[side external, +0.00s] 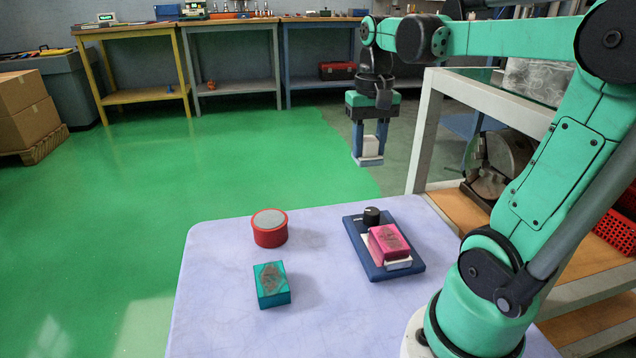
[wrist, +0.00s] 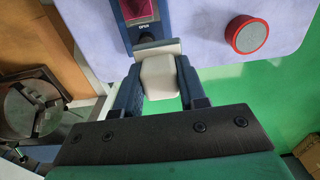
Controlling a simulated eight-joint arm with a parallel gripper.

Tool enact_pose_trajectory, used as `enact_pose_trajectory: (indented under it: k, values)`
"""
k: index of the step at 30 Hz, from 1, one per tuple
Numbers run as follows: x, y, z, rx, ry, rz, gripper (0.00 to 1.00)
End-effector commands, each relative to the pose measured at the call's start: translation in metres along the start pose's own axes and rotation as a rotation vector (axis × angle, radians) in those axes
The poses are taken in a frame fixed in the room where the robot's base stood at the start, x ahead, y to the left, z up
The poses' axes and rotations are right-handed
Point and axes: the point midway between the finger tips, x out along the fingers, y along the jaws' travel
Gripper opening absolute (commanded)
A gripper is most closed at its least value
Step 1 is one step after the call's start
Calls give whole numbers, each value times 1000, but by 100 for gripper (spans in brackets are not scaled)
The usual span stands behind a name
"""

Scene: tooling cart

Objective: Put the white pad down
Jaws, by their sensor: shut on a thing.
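The white pad (side external: 371,146) is a small pale block with a flat grey plate at its lower end. My gripper (side external: 370,152) is shut on it and holds it in the air, beyond the far edge of the table and over the floor. In the wrist view the white pad (wrist: 160,78) sits between the two blue fingers of my gripper (wrist: 158,84), with the grey plate (wrist: 156,47) at its far end. The fingers cover its sides.
On the pale table (side external: 225,325) stand a red round tin (side external: 270,228), a teal box (side external: 271,284) and a blue device (side external: 411,256) with a black knob (side external: 371,216) and a pink block (side external: 388,241) on its white plate. A shelf rack (side external: 500,100) stands right. The table's left front is clear.

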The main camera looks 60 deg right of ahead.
Motion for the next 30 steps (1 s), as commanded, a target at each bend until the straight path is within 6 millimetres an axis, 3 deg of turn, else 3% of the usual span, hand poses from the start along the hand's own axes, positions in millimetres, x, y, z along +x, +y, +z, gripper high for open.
enact_pose_trajectory:
  k: [6,13,17,30]
  values:
    - [-21,-57,-36,-6,0,0,0]
    - [-20,-81,-46,0,0,0,0]
    - [3,-82,-46,1,0,0,0]
    - [110,-81,-46,1,0,0,0]
